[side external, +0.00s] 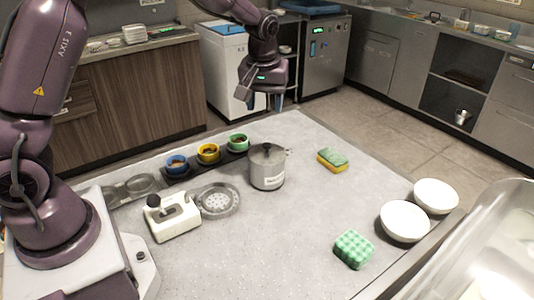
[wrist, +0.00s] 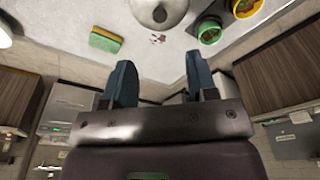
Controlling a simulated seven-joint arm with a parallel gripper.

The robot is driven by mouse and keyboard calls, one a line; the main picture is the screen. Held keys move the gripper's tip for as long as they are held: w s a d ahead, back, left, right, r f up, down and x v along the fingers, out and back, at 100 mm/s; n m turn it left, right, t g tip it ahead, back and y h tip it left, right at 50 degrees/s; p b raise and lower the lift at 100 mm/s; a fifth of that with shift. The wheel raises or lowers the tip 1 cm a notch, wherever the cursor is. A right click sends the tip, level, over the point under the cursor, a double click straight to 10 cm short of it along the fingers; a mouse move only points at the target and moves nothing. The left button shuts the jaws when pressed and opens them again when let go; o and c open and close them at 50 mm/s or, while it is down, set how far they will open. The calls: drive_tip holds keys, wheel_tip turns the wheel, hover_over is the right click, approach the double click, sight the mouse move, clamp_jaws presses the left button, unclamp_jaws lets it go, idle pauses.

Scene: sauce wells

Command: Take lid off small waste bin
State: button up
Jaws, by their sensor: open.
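The small waste bin (side external: 266,172) is a grey metal cylinder with a pale label, standing upright near the middle of the worktop. Its round lid (side external: 267,152) with a dark knob sits on top. In the wrist view the lid (wrist: 160,12) shows at the top edge, partly cut off. My gripper (side external: 273,102) hangs above the back edge of the worktop, behind and higher than the bin. In the wrist view my gripper (wrist: 159,75) has its two blue fingers apart with nothing between them. It is not touching the bin.
Blue (side external: 177,164), yellow (side external: 208,153) and green (side external: 238,142) cups stand in a dark rack left of the bin. A round strainer (side external: 218,201) and a white device (side external: 172,216) sit at front left. A sponge (side external: 332,160), a green block (side external: 353,249) and white bowls (side external: 404,221) lie rightward.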

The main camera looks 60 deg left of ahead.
hover_over(267, 144)
drive_tip(key=s, duration=0.1)
drive_tip(key=f, duration=0.7)
drive_tip(key=shift+d+f, duration=0.1)
drive_tip(key=shift+d, duration=0.3)
drive_tip(key=f, duration=0.3)
drive_tip(key=w+f, duration=0.1)
drive_tip(key=f, duration=0.1)
drive_tip(key=shift+a, duration=0.35)
drive_tip(key=c, duration=1)
